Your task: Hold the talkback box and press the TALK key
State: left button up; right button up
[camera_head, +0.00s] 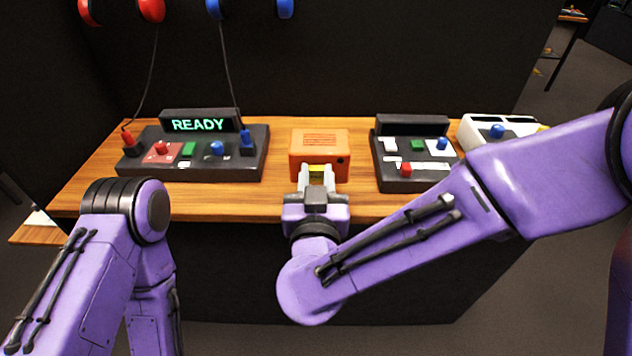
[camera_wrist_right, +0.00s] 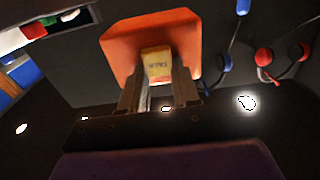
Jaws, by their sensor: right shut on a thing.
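The talkback box (camera_head: 319,141) is an orange block on the wooden table, between two dark panels. It also shows in the right wrist view (camera_wrist_right: 122,46), tilted in the picture. A yellow part (camera_wrist_right: 157,62), with lettering that looks like TALK upside down, is on its near side. My right gripper (camera_head: 318,180) is at the box's near side, shut with one finger on each side of the yellow part. I cannot tell whether the key is pressed in. My left arm comes in at the lower left, but its gripper is out of view.
A dark panel (camera_head: 198,167) with a lit green READY display (camera_head: 199,125) is left of the box. Another dark panel (camera_head: 411,142), its display unlit, and a white unit (camera_head: 482,130) are to the right. Red and blue headsets hang behind. Bare wood (camera_head: 215,204) lies along the front edge.

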aim_at(316, 177)
jog(key=w+f+b, duration=0.3)
jog(key=w+f, duration=0.3)
jog(key=shift+w, duration=0.35)
pick_arm(q)
jog(key=shift+f+b, duration=0.4)
jog(key=shift+f, duration=1.65)
pick_arm(e)
jog(key=shift+w+f, duration=0.3)
jog(key=shift+w, duration=0.15)
pick_arm(q)
jog(key=shift+f, duration=0.15)
pick_arm(e)
jog(key=shift+f, duration=0.35)
pick_arm(q)
grip_shut()
